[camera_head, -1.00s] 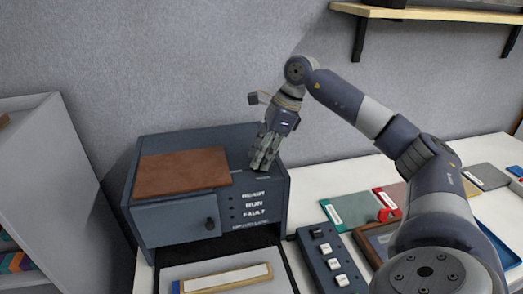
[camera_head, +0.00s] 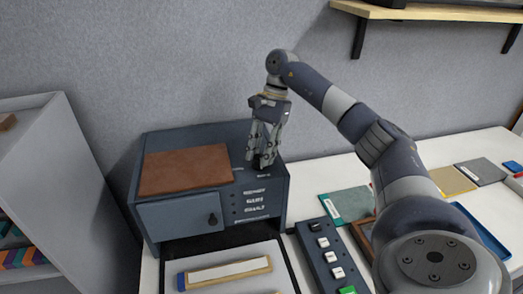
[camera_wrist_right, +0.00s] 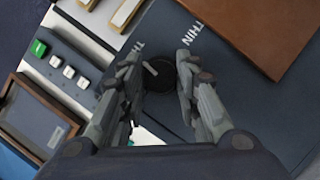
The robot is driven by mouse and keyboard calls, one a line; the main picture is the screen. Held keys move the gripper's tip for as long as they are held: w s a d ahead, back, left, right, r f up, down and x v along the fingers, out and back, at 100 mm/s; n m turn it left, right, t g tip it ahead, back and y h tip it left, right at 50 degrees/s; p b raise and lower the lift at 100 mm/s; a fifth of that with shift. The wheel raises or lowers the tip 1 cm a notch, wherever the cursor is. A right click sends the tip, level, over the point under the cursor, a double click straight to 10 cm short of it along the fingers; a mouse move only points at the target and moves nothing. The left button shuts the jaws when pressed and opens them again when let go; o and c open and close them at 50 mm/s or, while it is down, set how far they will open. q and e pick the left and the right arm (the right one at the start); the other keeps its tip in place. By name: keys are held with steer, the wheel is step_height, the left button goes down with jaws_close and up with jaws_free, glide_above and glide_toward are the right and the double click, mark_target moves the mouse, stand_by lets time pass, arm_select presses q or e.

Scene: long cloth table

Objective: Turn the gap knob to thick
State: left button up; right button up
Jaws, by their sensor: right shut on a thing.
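The gap knob (camera_wrist_right: 161,77) is a black round knob on top of the dark blue-grey machine (camera_head: 170,215). A pale pointer mark on the knob points to the upper left, towards a label starting "TH" (camera_wrist_right: 138,47) that a finger partly hides. The label "THIN" (camera_wrist_right: 205,38) stands to the upper right of the knob. In the head view my right gripper (camera_head: 263,165) points down at the machine's top, largely covering the knob. My left gripper is out of view.
A brown pad (camera_head: 185,169) lies on the machine's top, left of the gripper. A button box (camera_head: 327,258) stands in front at the right. A tray with a pale bar (camera_head: 225,273) is in front. Folders and frames lie on the white table, and a shelf (camera_head: 430,14) hangs above.

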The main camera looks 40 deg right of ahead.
steer(key=shift+w+r+n, duration=0.1)
steer(key=shift+n, duration=0.4)
steer(key=o, duration=1.1)
steer(key=shift+c, duration=0.2)
steer(key=v, duration=1.2)
steer(key=shift+w, duration=0.15)
